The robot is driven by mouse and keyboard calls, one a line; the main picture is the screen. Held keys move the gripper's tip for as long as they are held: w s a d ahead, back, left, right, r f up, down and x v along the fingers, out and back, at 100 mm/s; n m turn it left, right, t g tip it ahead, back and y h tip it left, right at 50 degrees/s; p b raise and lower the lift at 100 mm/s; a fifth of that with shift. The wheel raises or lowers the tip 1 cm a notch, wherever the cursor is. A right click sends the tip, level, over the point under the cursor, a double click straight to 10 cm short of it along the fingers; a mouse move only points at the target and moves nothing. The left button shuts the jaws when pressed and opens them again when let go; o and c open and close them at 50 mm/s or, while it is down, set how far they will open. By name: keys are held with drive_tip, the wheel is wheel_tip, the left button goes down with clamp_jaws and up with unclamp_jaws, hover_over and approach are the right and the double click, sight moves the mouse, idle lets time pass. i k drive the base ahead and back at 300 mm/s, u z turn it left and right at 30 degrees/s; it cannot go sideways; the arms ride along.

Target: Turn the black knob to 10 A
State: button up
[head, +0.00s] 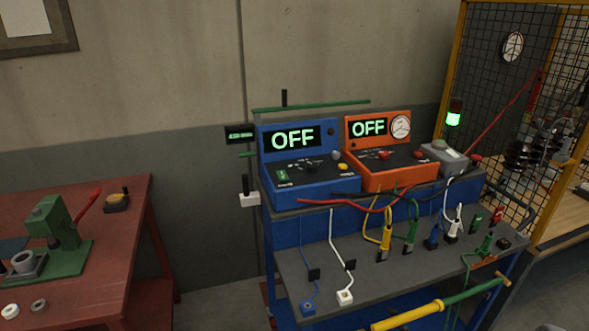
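A blue instrument (325,193) stands on the upper shelf of a blue cart, its display (292,138) reading OFF. A small black knob (312,168) appears on its dark sloped panel. Its pointer and the scale marks around it are too small to read. A grey button, a yellow button and a small green label also sit on that panel. An orange instrument (400,178) stands right beside it, its display (368,128) also reading OFF, with a red knob (383,155) and a round dial (400,127). My gripper is not in view.
Red and black cables (340,204) hang in front of the instruments. Several clamps and plugs lie on the lower shelf (300,265). A yellow and green rod (440,303) juts out in front. A mesh cage (500,110) stands right, a red bench (120,215) left.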

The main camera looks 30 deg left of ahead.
sight(312, 167)
drive_tip(key=u, duration=1.15)
drive_tip(key=i, duration=0.1)
drive_tip(key=u, duration=0.05)
